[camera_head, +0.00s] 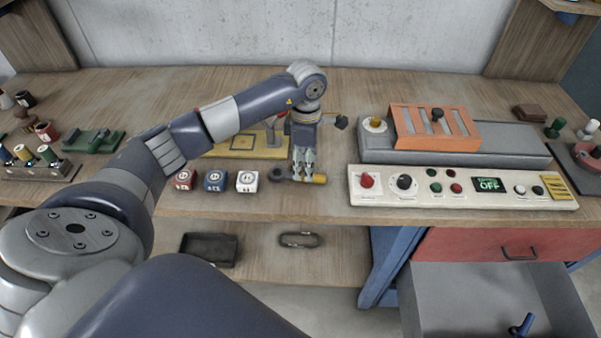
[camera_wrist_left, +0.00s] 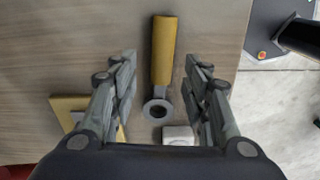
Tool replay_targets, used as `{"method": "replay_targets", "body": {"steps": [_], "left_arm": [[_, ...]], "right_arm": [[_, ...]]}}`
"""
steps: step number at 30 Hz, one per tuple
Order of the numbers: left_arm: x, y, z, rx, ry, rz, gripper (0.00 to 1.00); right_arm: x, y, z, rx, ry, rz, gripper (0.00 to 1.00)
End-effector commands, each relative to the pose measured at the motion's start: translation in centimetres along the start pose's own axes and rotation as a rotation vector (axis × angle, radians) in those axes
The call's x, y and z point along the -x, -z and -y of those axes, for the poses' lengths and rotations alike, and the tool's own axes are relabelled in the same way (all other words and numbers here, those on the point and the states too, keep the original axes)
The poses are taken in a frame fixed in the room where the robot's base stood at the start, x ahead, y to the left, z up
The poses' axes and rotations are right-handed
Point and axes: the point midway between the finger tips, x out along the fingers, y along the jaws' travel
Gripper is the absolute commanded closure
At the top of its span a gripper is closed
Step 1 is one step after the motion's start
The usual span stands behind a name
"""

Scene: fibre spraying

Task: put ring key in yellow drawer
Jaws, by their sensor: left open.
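The ring key lies on the wooden workbench near its front edge. Its grey ring (camera_head: 277,175) is on the left and its yellow handle (camera_head: 320,179) on the right. In the left wrist view the yellow handle (camera_wrist_left: 164,50) and the ring (camera_wrist_left: 157,108) lie between the fingers. My left gripper (camera_head: 303,176) is open and points down over the key, one finger on each side. An open drawer (camera_head: 450,295) with a grey inside shows at bottom right. Its front is out of view, so I cannot tell its colour. My right gripper is not in view.
White, blue and red dice-like blocks (camera_head: 247,181) stand left of the key. A control panel (camera_head: 460,187) stands to the right. A red drawer front (camera_head: 500,246) is above the open drawer, which holds a blue item (camera_head: 522,325). A lower shelf holds a black tray (camera_head: 208,248).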

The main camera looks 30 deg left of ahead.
Motion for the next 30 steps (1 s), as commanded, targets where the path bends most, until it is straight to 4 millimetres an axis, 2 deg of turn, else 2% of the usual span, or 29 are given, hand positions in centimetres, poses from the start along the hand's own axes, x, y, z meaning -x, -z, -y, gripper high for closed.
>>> {"method": "replay_targets", "body": {"steps": [1,3,6,15,16,17,21,22,30], "left_arm": [[-0.4,0.1,0.2,0.001,0.006,-0.001,0.57],[-1.4,0.2,0.3,0.001,0.005,-0.001,0.57],[-2.7,0.1,0.2,0.000,0.003,0.000,0.57],[-3.5,0.1,0.2,0.000,0.000,0.002,0.57],[-3.5,0.1,0.2,0.000,0.000,0.002,0.59],[-3.5,0.1,0.2,0.000,0.000,0.001,0.66],[-3.5,0.1,0.2,0.000,0.000,0.001,0.97],[-3.5,0.1,0.2,0.000,0.000,0.001,1.00],[-3.4,0.1,0.2,0.000,0.000,0.002,1.00]], "right_arm": [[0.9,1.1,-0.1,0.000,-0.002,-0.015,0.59],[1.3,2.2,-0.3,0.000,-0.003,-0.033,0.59],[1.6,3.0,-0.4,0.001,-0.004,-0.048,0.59],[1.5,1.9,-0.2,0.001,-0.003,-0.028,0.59],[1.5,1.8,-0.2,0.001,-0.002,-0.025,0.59],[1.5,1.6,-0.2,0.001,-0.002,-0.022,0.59],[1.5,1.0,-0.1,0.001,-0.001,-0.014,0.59],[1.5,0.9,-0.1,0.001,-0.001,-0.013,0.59],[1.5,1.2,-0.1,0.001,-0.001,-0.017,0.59]]}}
